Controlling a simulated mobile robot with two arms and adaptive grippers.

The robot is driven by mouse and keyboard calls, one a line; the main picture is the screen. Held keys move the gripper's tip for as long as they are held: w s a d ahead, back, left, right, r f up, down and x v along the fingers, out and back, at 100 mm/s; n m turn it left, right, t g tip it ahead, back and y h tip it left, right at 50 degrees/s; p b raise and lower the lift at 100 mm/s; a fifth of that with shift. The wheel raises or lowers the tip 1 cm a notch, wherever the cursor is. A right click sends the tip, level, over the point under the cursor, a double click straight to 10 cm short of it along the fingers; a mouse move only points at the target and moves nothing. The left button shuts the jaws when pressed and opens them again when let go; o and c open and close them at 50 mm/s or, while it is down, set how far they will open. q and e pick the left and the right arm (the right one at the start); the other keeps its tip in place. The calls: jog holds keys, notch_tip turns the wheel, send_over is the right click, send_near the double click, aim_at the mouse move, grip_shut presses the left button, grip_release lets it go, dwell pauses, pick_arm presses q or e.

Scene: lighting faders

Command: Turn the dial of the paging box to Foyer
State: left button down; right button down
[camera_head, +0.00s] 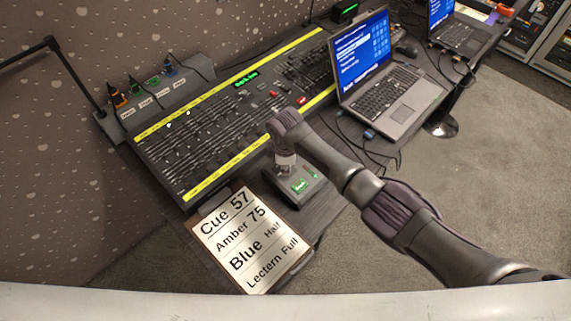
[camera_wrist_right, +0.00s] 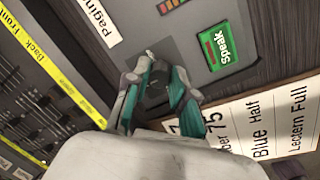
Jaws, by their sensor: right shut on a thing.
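The paging box (camera_head: 311,192) is a dark box at the front edge of the desk, below the lighting console. It has a lit green Speak button (camera_wrist_right: 220,46), and part of a Paging label (camera_wrist_right: 88,16) shows in the right wrist view. My right gripper (camera_wrist_right: 154,92) points down at the box, its two teal-padded fingers on either side of the dark dial (camera_wrist_right: 155,88) and shut on it. The dial's pointer and its position names are hidden or too small to read. In the head view my right gripper (camera_head: 284,168) hides the dial. My left gripper is not in view.
The lighting console (camera_head: 172,131) with faders and yellow strips lies behind the box. A clipboard (camera_head: 254,240) with cue notes lies in front, to the left. A laptop (camera_head: 395,100) stands to the right, with cables (camera_head: 352,141) near my right arm.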

jog(key=c, duration=1)
grip_release()
jog(key=r, duration=0.4)
jog(key=s+r, duration=0.1)
jog(key=r, duration=0.7)
jog(key=shift+s, duration=0.4)
